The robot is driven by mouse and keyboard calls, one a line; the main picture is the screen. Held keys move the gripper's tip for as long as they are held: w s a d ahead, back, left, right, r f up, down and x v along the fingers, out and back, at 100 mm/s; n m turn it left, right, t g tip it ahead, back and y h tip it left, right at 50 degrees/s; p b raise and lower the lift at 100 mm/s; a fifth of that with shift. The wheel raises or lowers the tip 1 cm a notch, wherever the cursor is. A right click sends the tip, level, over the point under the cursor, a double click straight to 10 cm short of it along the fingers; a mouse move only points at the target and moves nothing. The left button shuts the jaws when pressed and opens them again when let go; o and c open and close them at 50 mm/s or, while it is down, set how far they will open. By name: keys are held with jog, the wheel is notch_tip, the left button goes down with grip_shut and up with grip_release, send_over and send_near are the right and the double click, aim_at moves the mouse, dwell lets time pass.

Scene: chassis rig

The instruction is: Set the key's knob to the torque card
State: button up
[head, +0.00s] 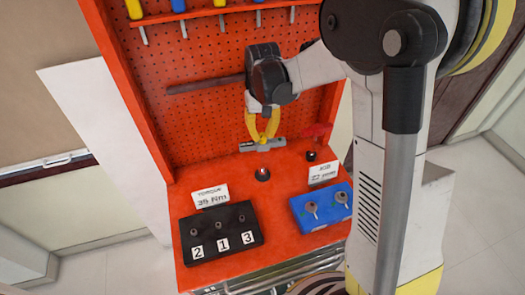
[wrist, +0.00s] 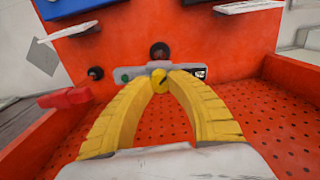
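The key's grey body (head: 249,147) lies level above the orange bench in the head view, below my gripper (head: 264,137). In the wrist view the grey body (wrist: 130,73) runs across behind the fingertips, with a small dark display at its right end. The torque card (head: 211,196) stands at the left of the bench and reads 35 Nm. The display's reading is too small to make out.
A black block (head: 222,250) with sockets marked 2, 1, 3 sits front left. A blue tray (head: 309,223) with grey round parts and a second card (head: 323,174) are at right. An orange pegboard (head: 190,120) rises behind.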

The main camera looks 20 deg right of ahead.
dwell(0.3)
jog(key=m, duration=0.6)
jog(key=shift+b, duration=0.3)
jog(key=m, duration=0.5)
jog(key=o, duration=0.8)
jog(key=n, duration=0.4)
jog(key=shift+n+b, duration=0.35)
jog(key=shift+n, duration=0.05)
jog(key=n, duration=0.6)
